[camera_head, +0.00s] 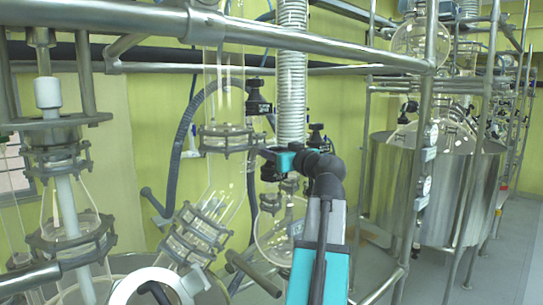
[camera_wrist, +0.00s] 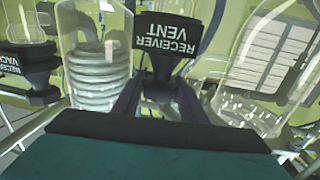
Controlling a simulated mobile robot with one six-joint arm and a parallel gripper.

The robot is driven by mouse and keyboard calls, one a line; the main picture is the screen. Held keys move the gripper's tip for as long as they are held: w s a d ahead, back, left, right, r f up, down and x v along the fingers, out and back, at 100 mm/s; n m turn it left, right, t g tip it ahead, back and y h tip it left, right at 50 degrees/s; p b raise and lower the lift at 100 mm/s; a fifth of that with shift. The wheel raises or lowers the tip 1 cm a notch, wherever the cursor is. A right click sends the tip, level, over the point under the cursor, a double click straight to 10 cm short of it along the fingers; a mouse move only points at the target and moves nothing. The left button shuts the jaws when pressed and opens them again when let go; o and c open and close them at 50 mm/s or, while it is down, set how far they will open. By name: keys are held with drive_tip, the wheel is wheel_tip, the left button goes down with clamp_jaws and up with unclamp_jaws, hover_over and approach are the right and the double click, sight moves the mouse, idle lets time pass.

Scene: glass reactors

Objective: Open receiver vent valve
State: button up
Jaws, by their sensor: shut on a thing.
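The receiver vent valve (camera_wrist: 168,40) has a black, tapered head with white lettering that reads upside down in the wrist view. My gripper (camera_wrist: 158,92) has its two dark fingers on either side of the narrow lower part of this valve and is shut on it. In the head view my gripper (camera_head: 272,158) is at the glassware in the middle, below the coiled condenser. The valve's handle is not clearly told apart from the gripper there. How far the valve is turned cannot be told.
A similar black valve labelled receiver vacuum (camera_wrist: 28,68) is at the left in the wrist view. A glass cylinder with a coil (camera_wrist: 97,80) stands close to the left finger. A round glass flask (camera_head: 283,238) hangs below my gripper. Steel rails (camera_head: 330,50) cross above.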

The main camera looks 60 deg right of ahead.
drive_tip(key=shift+d+f+n+t+y+b, duration=0.1)
drive_tip(key=shift+n+t+y+b, duration=0.2)
drive_tip(key=shift+n+y+b, duration=0.95)
drive_tip(key=shift+d+f+n+t+y+b, duration=0.1)
drive_tip(key=shift+t+y+b, duration=0.4)
drive_tip(key=shift+b, duration=1.5)
drive_tip(key=shift+n+y+b, duration=0.55)
drive_tip(key=shift+y+b, duration=0.55)
drive_tip(key=shift+y, duration=0.05)
drive_tip(key=n+y+b, duration=0.2)
drive_tip(key=y+b, duration=0.1)
drive_tip(key=y, duration=0.1)
drive_tip(key=shift+r+n+b, duration=0.15)
drive_tip(key=shift+n+b, duration=0.15)
drive_tip(key=shift+a+n+y+b, duration=0.2)
drive_tip(key=shift+n+y+b, duration=0.4)
drive_tip(key=shift+y, duration=0.3)
drive_tip(key=o, duration=0.8)
drive_tip(key=shift+a+r+m+h+p, duration=0.15)
drive_tip(key=shift+m+h+p, duration=0.45)
drive_tip(key=shift+h+p, duration=0.3)
